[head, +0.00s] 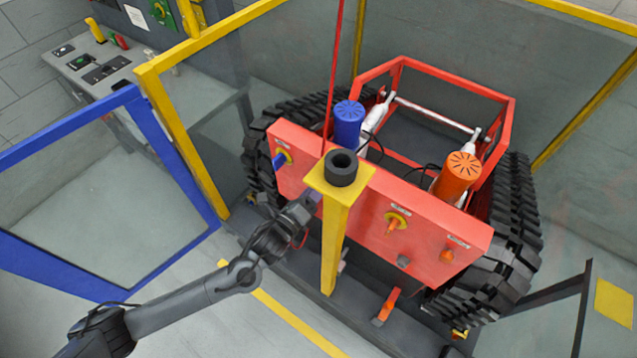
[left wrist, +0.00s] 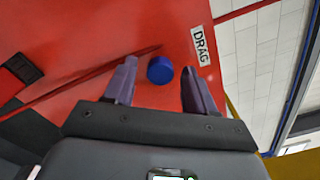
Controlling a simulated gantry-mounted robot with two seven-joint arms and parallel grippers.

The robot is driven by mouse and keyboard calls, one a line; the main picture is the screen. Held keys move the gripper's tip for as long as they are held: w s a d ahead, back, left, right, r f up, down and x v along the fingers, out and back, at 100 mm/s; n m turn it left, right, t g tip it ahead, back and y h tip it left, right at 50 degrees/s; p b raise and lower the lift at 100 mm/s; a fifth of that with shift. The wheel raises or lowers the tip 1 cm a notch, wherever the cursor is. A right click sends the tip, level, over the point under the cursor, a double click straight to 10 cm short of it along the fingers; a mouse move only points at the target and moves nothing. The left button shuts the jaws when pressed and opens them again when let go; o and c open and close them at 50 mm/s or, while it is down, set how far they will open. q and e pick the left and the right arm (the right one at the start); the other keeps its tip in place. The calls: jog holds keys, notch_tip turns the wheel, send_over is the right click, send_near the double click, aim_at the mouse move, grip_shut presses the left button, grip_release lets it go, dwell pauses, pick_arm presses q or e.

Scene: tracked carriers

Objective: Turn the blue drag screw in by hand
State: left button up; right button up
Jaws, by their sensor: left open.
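The blue drag screw (left wrist: 160,70) is a small round knob on the red panel (left wrist: 100,35), beside a white DRAG label (left wrist: 201,45) in the left wrist view. My left gripper (left wrist: 159,66) is open, with one purple finger on each side of the screw in that view and a gap showing on both sides. I cannot tell how deep the screw sits between the fingertips. My right gripper is not in view.
A yellow post (head: 334,240) with a black ring on top stands right beside my left gripper. Black tracks (head: 510,220) flank the carrier.

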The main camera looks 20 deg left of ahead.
pick_arm(q)
jog(key=n+p, duration=0.6)
jog(key=n, duration=1.8)
jog(key=shift+n+p, duration=0.35)
jog(key=shift+n, duration=0.05)
jog(key=shift+w+d, duration=0.1)
